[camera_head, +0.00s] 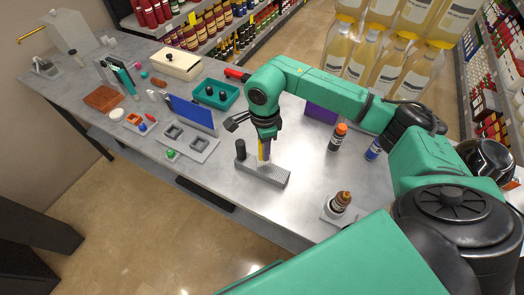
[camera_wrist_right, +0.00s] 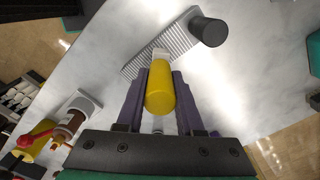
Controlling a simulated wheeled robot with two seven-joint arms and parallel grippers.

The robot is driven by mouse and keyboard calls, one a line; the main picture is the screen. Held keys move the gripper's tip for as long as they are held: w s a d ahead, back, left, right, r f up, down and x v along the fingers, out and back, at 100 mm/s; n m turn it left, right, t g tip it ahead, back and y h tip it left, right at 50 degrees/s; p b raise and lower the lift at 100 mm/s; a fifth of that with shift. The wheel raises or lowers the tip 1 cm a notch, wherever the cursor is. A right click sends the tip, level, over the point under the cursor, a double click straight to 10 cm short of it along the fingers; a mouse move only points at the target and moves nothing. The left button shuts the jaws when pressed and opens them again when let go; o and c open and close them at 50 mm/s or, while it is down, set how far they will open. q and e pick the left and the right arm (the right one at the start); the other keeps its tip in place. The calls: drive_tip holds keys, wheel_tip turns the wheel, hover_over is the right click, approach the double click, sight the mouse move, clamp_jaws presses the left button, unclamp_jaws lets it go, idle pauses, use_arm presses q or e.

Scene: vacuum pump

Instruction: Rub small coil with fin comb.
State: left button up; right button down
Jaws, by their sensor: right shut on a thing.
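The small coil is a grey finned block (camera_head: 262,174) lying on the table's front part. In the right wrist view its fins (camera_wrist_right: 160,45) run diagonally across the top. A black cylinder (camera_head: 240,149) stands at its left end. My right gripper (camera_head: 264,145) points down over the coil. It is shut on the fin comb, whose yellow handle (camera_wrist_right: 160,90) sits between the purple fingers. The comb's pale head (camera_wrist_right: 160,54) is at the fins; I cannot tell whether it touches them. My left gripper is not in view.
A grey tray (camera_head: 188,142) and a blue panel (camera_head: 193,114) stand left of the coil. A teal bin (camera_head: 216,94) is behind. Bottles stand to the right, including an orange-capped one (camera_head: 338,137) and a brown one (camera_head: 338,204). The table between coil and brown bottle is clear.

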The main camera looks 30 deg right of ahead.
drive_tip(key=shift+s+d+r+p, duration=0.1)
drive_tip(key=shift+r+p, duration=0.1)
drive_tip(key=shift+r, duration=0.3)
drive_tip(key=shift+s+d+r+p, duration=0.1)
drive_tip(key=shift+r+p, duration=0.1)
drive_tip(key=shift+r, duration=0.3)
drive_tip(key=shift+w+a+r+p, duration=0.1)
drive_tip(key=shift+r+p, duration=0.2)
drive_tip(key=shift+r, duration=0.25)
drive_tip(key=shift+w+a+r+p, duration=0.1)
drive_tip(key=shift+r+p, duration=0.2)
drive_tip(key=shift+r, duration=0.25)
drive_tip(key=shift+s+r+p, duration=0.15)
drive_tip(key=shift+r+p, duration=0.15)
drive_tip(key=shift+r, duration=0.4)
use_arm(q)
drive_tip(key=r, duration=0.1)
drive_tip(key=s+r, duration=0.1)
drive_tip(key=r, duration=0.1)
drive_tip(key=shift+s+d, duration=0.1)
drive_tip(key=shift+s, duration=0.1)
